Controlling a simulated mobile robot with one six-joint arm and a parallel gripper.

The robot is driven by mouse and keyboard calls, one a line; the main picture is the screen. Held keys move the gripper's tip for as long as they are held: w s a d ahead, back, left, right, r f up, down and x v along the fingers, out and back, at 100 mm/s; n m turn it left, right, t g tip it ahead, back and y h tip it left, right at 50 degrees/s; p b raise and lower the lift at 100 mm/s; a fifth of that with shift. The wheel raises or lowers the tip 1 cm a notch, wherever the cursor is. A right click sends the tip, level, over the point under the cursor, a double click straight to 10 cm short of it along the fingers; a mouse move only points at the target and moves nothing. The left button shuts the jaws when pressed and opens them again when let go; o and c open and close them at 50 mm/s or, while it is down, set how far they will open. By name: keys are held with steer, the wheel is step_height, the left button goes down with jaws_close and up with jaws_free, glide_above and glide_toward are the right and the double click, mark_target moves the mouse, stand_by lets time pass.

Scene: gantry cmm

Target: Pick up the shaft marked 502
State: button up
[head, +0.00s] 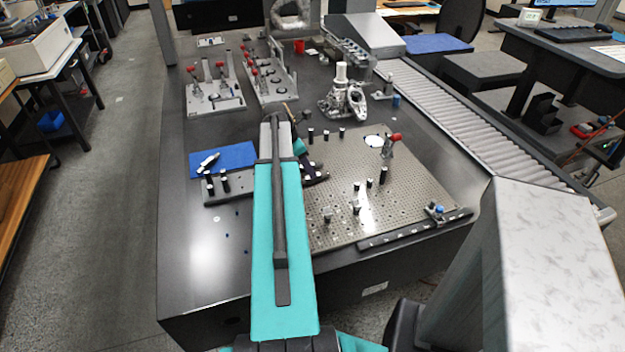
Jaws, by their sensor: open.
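No marking 502 can be read at this size, so I cannot tell which part is that shaft. A short silver shaft-like part (208,161) lies on the blue mat (238,153) on the left of the dark table. Small dark upright pegs with pale tops stand in a grey holder (238,183) just in front of the mat. My gripper (318,175) is beyond my teal arm, low over the left part of the perforated plate. It is open, small and partly hidden by the arm. I see nothing held in it.
The perforated plate (420,190) carries several dark pegs and a red-topped clamp (390,145). Fixtures with red-handled clamps (213,95) stand at the back left, and a metal casting (345,100) at the back middle. A roller conveyor (480,120) runs along the right.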

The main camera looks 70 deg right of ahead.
steer(key=shift+f, duration=0.1)
steer(key=shift+p+x, duration=0.65)
steer(key=shift+x, duration=1.85)
steer(key=shift+w+a, duration=0.1)
steer(key=shift+w, duration=0.05)
jaws_close()
